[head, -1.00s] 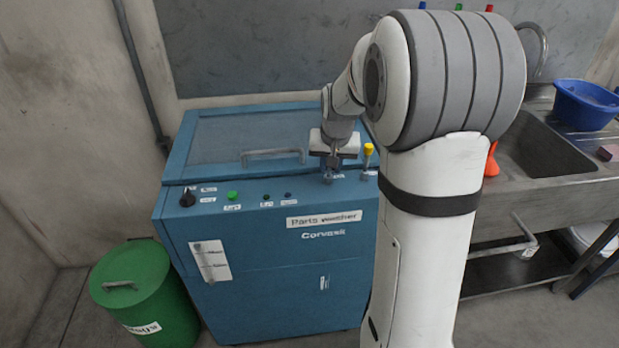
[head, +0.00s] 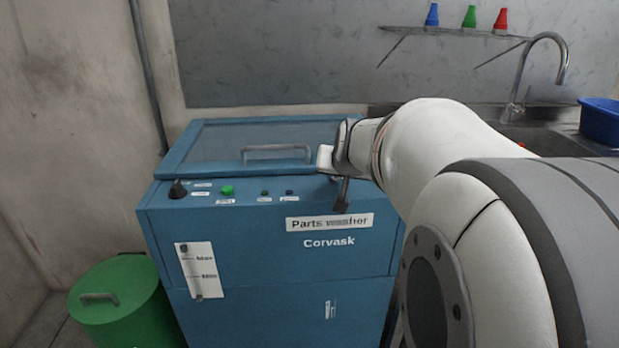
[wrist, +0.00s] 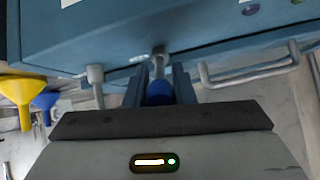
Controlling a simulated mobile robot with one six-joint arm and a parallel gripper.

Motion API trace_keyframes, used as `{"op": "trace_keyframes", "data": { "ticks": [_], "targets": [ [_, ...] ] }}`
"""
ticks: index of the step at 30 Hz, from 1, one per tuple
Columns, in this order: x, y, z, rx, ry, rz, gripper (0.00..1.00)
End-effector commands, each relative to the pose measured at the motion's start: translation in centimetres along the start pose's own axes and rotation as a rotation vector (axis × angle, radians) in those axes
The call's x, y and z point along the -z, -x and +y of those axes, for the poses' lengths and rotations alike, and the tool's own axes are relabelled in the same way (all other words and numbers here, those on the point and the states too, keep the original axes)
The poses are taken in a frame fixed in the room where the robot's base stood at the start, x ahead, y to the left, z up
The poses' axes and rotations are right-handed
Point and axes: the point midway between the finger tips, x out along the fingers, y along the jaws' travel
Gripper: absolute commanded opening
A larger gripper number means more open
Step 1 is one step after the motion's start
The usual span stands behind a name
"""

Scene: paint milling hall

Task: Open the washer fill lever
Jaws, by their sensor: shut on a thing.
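The blue parts washer (head: 270,260) stands ahead with its control panel on top. My gripper (head: 342,190) is at the front right edge of that panel. In the wrist view, my gripper (wrist: 158,80) is shut on a blue-knobbed lever (wrist: 158,93) whose short grey stem (wrist: 158,55) shows beyond the fingers. I take it for the fill lever. In the head view my gripper and arm hide it. A second grey stem (wrist: 95,75) stands beside it in the wrist view; its end is hidden.
A grey lid handle (head: 275,152) lies behind the panel; it is near my fingers in the wrist view (wrist: 245,75). A black knob (head: 177,190) and green button (head: 227,190) sit left. A green bin (head: 120,300) stands lower left. A sink tap (head: 540,60) is right.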

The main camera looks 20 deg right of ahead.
Motion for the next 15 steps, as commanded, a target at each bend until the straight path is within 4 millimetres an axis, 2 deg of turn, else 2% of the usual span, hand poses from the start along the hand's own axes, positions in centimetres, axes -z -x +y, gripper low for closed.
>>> {"op": "trace_keyframes", "data": {
  "ticks": [15],
  "targets": [
    [-0.2, 0.0, 0.16, 0.006, -0.002, 0.039, 0.0]
  ]
}}
